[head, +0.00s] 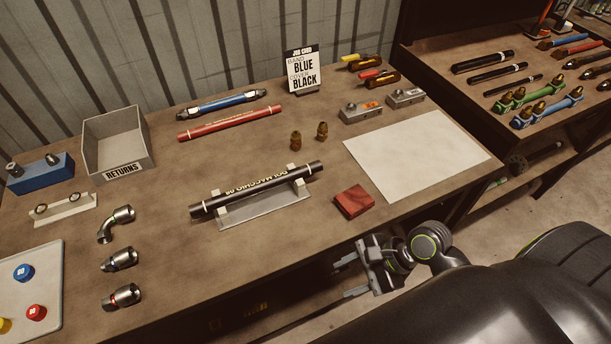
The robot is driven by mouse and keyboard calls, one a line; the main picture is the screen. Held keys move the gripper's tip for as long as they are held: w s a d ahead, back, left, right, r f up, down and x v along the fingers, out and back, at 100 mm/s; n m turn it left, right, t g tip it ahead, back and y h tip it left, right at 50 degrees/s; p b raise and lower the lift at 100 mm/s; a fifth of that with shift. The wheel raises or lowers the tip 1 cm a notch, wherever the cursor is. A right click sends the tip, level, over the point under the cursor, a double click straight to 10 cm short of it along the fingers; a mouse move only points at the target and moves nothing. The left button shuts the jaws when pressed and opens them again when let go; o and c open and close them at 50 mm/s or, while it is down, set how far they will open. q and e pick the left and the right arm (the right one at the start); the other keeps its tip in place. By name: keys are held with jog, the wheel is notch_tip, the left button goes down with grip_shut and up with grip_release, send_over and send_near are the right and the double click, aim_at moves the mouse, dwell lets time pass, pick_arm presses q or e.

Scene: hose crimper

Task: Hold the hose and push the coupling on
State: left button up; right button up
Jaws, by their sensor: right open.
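A black hose (257,190) with pale lettering lies across a light metal cradle (264,208) near the middle of the bench. Both its ends stick out past the cradle and no coupling shows on them. My right gripper (347,277) is open and empty off the bench's front edge, below and right of the hose. My left gripper is out of view.
A red block (353,201) and a white sheet (417,155) lie right of the hose. Behind are two brass fittings (296,140), a red hose (230,123), a blue hose (221,104) and a job card (303,71). A returns bin (117,145) stands left.

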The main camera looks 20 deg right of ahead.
jog(key=w+a+r+n+y, duration=0.15)
jog(key=a+r, duration=0.25)
jog(key=r, duration=0.5)
jog(key=w+r, duration=0.1)
jog(key=w, duration=0.1)
jog(key=w+r+n+t, duration=0.1)
jog(key=w, duration=0.2)
jog(key=w+r+t+y, duration=0.1)
jog(key=w, duration=0.2)
jog(key=shift+w+d+r+n, duration=0.15)
jog(key=shift+w+d+n, duration=0.1)
jog(key=shift+d, duration=0.15)
jog(key=n+t, duration=0.2)
send_near(253, 190)
jog(key=shift+x, duration=4.55)
jog(key=shift+r, duration=0.1)
grip_shut()
